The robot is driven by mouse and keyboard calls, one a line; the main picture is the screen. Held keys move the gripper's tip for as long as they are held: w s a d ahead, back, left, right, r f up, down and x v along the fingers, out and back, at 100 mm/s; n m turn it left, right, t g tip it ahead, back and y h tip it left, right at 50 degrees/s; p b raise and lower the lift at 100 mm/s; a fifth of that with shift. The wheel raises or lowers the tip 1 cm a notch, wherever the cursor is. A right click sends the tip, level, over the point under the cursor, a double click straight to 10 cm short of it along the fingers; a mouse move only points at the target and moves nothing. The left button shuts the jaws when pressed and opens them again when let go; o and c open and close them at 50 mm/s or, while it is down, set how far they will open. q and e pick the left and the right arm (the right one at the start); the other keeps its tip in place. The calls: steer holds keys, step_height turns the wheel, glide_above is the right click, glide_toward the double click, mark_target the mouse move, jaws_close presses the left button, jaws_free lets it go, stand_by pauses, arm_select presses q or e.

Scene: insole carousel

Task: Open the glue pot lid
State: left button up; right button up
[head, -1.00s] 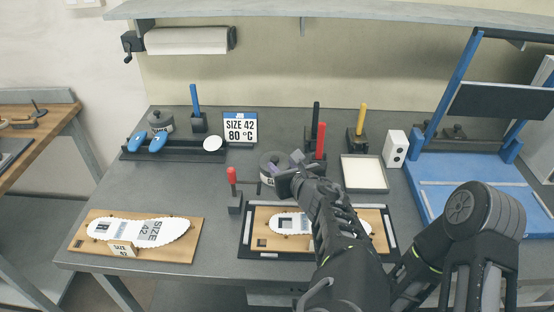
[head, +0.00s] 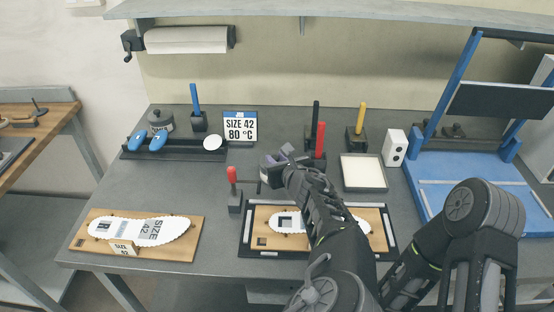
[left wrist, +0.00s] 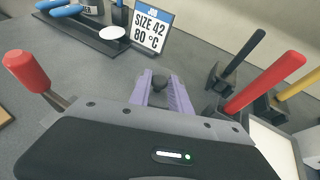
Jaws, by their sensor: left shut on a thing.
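My right gripper is not in view.
A white tray (head: 364,186) lies to the right.

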arm_select(q)
jaws_close()
stand_by(0.9)
